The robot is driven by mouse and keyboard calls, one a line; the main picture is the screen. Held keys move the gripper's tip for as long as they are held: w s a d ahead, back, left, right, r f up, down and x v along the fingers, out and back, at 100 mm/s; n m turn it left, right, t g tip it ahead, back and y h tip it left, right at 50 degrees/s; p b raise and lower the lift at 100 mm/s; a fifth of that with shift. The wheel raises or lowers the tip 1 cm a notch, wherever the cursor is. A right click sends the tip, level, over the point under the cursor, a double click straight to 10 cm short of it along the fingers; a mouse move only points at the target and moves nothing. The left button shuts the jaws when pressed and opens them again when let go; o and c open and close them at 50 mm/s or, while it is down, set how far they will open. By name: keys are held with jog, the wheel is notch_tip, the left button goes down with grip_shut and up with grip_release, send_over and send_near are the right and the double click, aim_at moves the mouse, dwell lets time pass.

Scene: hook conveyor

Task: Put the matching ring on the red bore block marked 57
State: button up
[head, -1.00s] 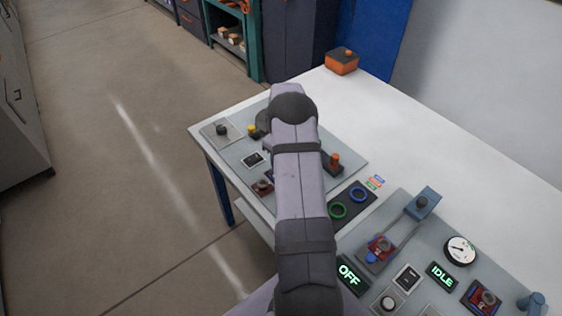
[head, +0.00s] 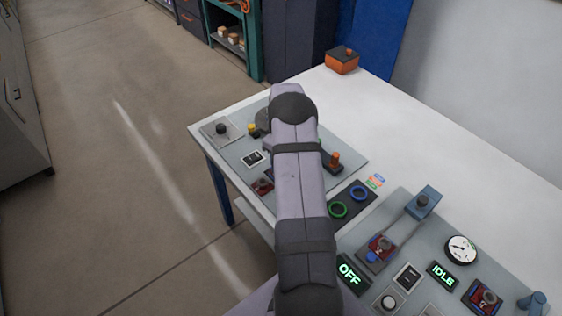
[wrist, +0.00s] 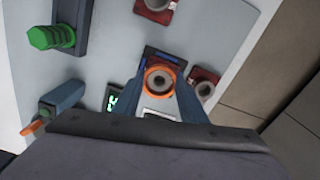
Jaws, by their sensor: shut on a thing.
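My gripper (wrist: 163,82) is shut on an orange ring (wrist: 149,78) in the wrist view, one bluish finger at each side. Through the ring I see a grey round boss with a dark bore; its block below is mostly hidden. I cannot tell whether the ring is around the boss or just above it. A red bore block (wrist: 198,74) with a grey boss lies just right of the ring. Another red block (wrist: 165,14) is at the top edge. No 57 is legible. In the head view my arm hides the gripper and the orange ring.
A green ring (head: 338,216) and a blue ring (head: 358,202) lie on a dark tray. Red blocks (head: 484,307) also stand on the near grey panel, beside a gauge (head: 460,250) and lit OFF and IDLE signs. A green threaded peg (wrist: 48,37) is at upper left in the wrist view.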

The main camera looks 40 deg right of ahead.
jog(key=shift+f+b, duration=0.85)
jog(key=shift+b, duration=0.15)
dwell(7.0)
